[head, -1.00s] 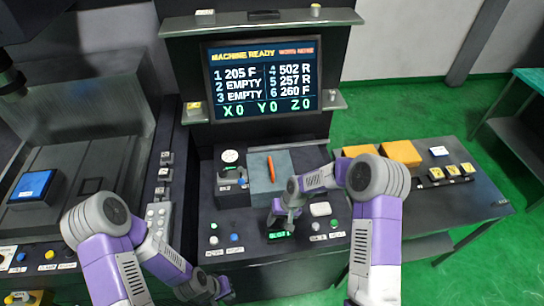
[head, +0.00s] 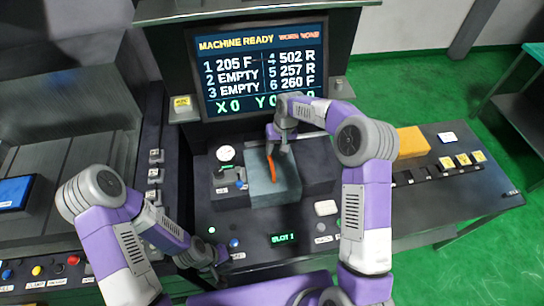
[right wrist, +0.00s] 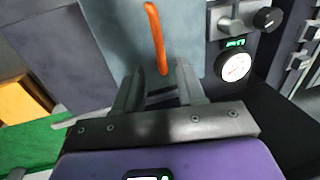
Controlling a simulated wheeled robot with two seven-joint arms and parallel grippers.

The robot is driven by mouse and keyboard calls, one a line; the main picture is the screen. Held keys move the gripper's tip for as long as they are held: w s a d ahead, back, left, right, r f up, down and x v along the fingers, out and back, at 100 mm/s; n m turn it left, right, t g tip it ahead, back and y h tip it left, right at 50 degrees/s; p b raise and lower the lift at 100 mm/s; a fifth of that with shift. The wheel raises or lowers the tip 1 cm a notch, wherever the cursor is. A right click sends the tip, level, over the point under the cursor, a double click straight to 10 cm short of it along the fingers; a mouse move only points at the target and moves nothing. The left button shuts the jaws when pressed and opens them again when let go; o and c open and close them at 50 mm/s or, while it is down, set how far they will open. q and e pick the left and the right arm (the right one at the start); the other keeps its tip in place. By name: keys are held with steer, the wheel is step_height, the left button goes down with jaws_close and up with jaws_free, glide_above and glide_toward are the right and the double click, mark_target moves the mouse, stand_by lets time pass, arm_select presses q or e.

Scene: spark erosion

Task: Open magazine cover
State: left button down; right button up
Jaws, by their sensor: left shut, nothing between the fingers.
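The magazine cover (head: 262,193) is a grey-blue panel on the console, lying closed as far as I can tell. An orange handle (head: 271,165) runs along it. In the right wrist view the handle (right wrist: 156,38) stands out against the cover (right wrist: 190,30). My right gripper (right wrist: 160,70) is open and empty, its fingers on either side of the handle's near end, apart from it. In the head view the right gripper (head: 279,142) is over the cover's far part. My left gripper (head: 222,272) is shut and empty, low near the console's front edge.
A screen (head: 262,68) stands behind the cover. A gauge (head: 226,153) and valve block sit left of the cover. A slot display (head: 284,239) and buttons are in front. A side table (head: 440,218) with an orange block (head: 411,142) stands to the right.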

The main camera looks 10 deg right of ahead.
mark_target(272, 162)
arm_select(q)
step_height(272, 162, down, 3)
steer(key=b, duration=0.2)
steer(key=shift+f+b, duration=0.2)
steer(key=shift+b, duration=0.2)
arm_select(e)
steer(key=f, duration=0.4)
steer(key=a+f, duration=0.1)
steer(key=f, duration=0.1)
arm_select(q)
steer(key=shift+r, duration=0.1)
arm_select(e)
steer(key=shift+r, duration=0.1)
steer(key=shift+c, duration=0.2)
arm_select(q)
steer(key=shift+w, duration=0.1)
arm_select(e)
jaws_close()
